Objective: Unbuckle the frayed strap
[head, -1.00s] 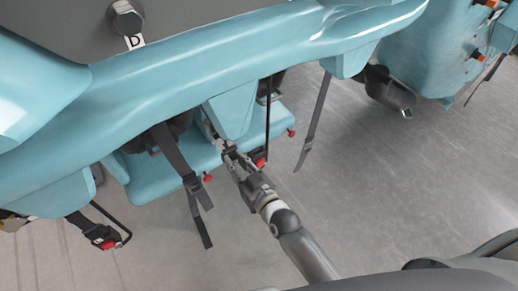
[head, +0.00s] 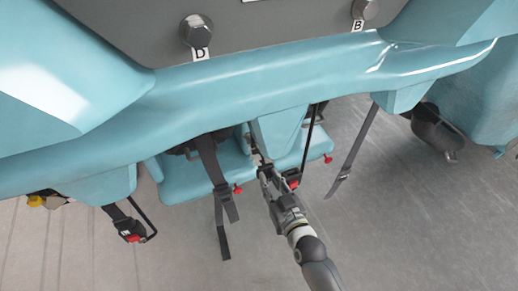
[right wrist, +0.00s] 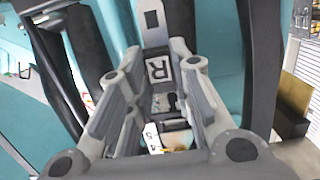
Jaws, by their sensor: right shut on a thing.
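My right gripper (head: 262,166) reaches up to the teal post (head: 278,137) under the coaster train seat. Grey buckle-like parts (right wrist: 165,102) show between the fingers. The fingers hide much of the held piece, and I cannot tell whether it is frayed. A dark strap (head: 213,170) with a buckle hangs left of the gripper. Another strap (head: 354,152) hangs to the right. My left gripper is not in view.
A red-button buckle (head: 130,233) hangs at the far left. Red knobs (head: 328,158) stick out from the teal panel (head: 190,184). A grey beam with bolts marked D (head: 198,32) and B (head: 364,10) runs above. The grey floor (head: 400,230) below is clear.

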